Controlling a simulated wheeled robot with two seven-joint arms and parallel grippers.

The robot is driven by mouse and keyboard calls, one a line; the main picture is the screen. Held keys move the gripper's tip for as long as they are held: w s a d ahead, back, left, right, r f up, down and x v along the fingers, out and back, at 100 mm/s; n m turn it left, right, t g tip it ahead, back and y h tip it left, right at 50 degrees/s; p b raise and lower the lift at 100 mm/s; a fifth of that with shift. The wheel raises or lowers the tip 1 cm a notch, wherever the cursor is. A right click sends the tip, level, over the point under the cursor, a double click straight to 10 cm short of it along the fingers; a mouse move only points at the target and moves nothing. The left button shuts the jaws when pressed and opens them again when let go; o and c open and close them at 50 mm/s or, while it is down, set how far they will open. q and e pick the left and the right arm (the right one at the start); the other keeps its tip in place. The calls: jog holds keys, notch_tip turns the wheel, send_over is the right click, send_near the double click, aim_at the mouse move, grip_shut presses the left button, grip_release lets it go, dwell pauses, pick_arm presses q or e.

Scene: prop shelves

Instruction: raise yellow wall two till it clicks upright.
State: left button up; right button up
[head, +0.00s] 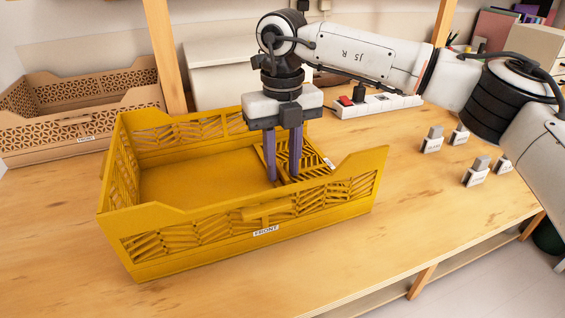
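The yellow crate (190,238) stands on the wooden table with its front wall, marked FRONT, facing me. Its front, back and left walls stand up. At its right end a patterned yellow wall panel (318,160) lies folded down inside, with a small white tag too small to read; I take it to be wall two. My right gripper (283,177) points straight down into the crate at this panel. Its two purple fingers are apart, with nothing clearly held between them. Whether the tips touch the panel I cannot tell. My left gripper is out of view.
A brown crate (60,138) stands at the back left. Several small grey-white blocks (432,140) stand on the table to the right. A white power strip (375,105) with a red switch lies behind. The table in front of the blocks is clear.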

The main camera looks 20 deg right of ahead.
jog(key=shift+c, duration=0.6)
grip_shut()
dwell(0.8)
